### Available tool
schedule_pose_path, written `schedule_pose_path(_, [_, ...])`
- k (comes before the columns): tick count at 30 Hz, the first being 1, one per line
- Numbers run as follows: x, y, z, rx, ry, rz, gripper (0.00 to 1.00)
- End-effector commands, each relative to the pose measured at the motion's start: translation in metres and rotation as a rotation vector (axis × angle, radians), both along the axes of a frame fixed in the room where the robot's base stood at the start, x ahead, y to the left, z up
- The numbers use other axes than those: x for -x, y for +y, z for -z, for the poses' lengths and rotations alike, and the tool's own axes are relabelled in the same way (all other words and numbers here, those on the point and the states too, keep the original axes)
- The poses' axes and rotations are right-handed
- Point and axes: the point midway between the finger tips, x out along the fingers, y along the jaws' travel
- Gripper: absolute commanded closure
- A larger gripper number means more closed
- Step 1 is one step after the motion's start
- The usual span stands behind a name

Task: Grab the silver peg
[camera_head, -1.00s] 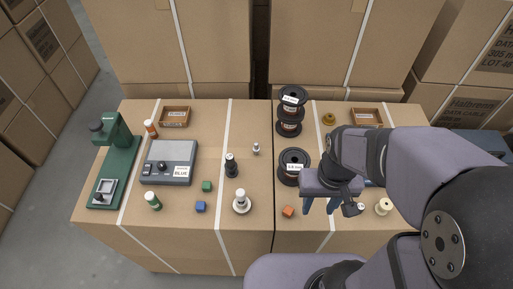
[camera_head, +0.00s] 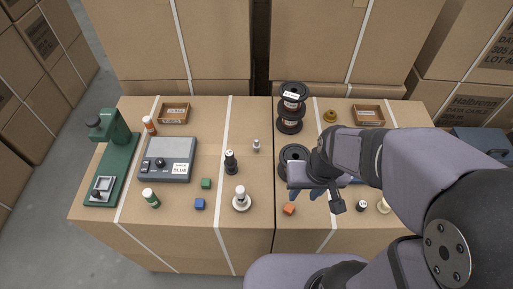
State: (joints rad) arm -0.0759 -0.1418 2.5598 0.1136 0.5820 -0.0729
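A small silver peg (camera_head: 256,146) stands upright on the cardboard top, right of the black peg-like piece (camera_head: 231,162). My gripper (camera_head: 310,194) is right of the silver peg and nearer the front, in front of the lower black spool (camera_head: 295,156). Its fingers point down, look apart, and show nothing between them. It does not touch the silver peg. My wrist covers part of the spool.
A white-topped piece (camera_head: 241,198) stands on a round base left of my gripper. Stacked spools (camera_head: 291,110) rise at the back. A grey scale (camera_head: 167,160) sits left.

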Motion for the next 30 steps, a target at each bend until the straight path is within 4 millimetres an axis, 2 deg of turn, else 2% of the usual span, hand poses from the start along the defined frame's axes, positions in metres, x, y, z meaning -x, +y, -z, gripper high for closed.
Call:
schedule_pose_path(1, [-0.013, 0.017, 0.017, -0.028, -0.059, -0.026, 0.66])
schedule_pose_path(4, [-0.045, 0.054, 0.03, -0.09, -0.218, -0.072, 0.66])
schedule_pose_path(9, [-0.096, 0.115, 0.038, -0.172, -0.524, -0.113, 0.66])
schedule_pose_path(12, [-0.115, 0.137, 0.036, -0.184, -0.686, -0.102, 0.66])
schedule_pose_path(18, [-0.13, 0.15, 0.033, -0.141, -0.911, -0.036, 0.66])
schedule_pose_path(24, [-0.127, 0.142, 0.04, -0.055, -1.03, 0.038, 0.66])
schedule_pose_path(30, [-0.12, 0.133, 0.044, 0.009, -1.072, 0.08, 0.66])
